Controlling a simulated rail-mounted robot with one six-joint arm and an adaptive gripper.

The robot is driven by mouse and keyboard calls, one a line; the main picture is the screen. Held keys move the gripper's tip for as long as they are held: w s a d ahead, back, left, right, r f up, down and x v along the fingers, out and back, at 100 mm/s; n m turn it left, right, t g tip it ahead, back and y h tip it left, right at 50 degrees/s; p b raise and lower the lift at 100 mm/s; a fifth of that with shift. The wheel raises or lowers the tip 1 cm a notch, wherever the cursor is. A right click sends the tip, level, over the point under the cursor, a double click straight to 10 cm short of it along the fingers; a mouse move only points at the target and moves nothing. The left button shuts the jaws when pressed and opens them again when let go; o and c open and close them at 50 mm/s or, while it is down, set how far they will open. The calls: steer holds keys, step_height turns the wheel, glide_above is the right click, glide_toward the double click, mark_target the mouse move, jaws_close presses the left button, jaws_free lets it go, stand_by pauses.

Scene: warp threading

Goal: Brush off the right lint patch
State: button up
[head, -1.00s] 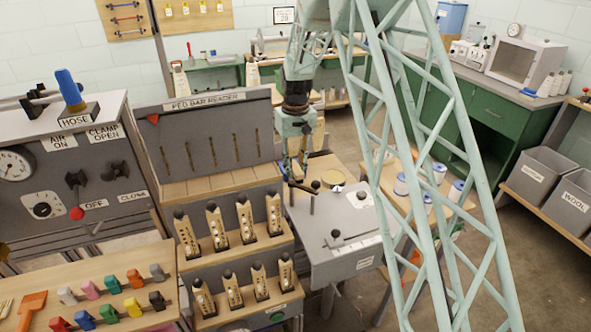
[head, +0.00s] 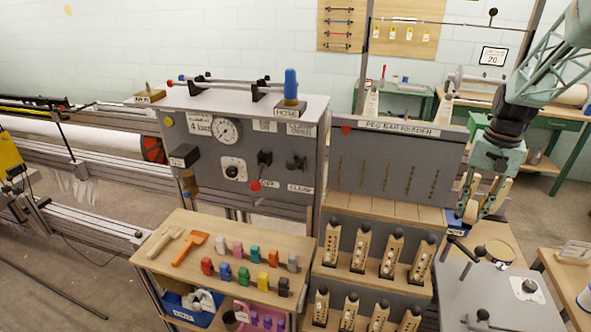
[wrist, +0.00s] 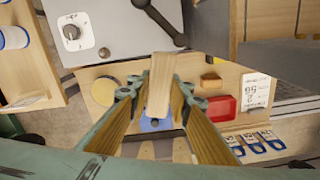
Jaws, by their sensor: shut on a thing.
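My gripper (head: 480,207) is at the right in the head view, pointing down beside the right end of the peg bar reader. In the wrist view my gripper (wrist: 158,100) has its wood-faced fingers closed around a pale wooden piece (wrist: 160,82). Its lower end is hidden, so I cannot tell whether it is a brush. It is over a wooden tabletop. No lint patch can be made out. White threads (head: 78,185) hang at the loom on the far left of the head view.
The peg bar reader (head: 395,165) and the grey control cabinet (head: 245,110) stand between my gripper and the loom. A wooden shelf (head: 240,290) holds an orange tool (head: 190,248) and several coloured clips. A red box (wrist: 222,106) and a round tan disc (wrist: 105,92) lie below my gripper.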

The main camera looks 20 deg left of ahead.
mark_target(472, 212)
steer(key=r, duration=0.1)
steer(key=s+r+p, duration=0.1)
steer(key=shift+s+r+m, duration=0.25)
steer(key=shift+r+m, duration=0.05)
steer(key=shift+r, duration=0.05)
steer(key=s+r+p, duration=0.1)
steer(key=p, duration=0.2)
steer(key=shift+s, duration=0.2)
steer(key=s+n+p, duration=0.1)
steer(key=p, duration=0.3)
steer(key=s+f+n+p, duration=0.1)
steer(key=p, duration=0.3)
steer(key=shift+s, duration=0.4)
steer(key=shift+d, duration=0.1)
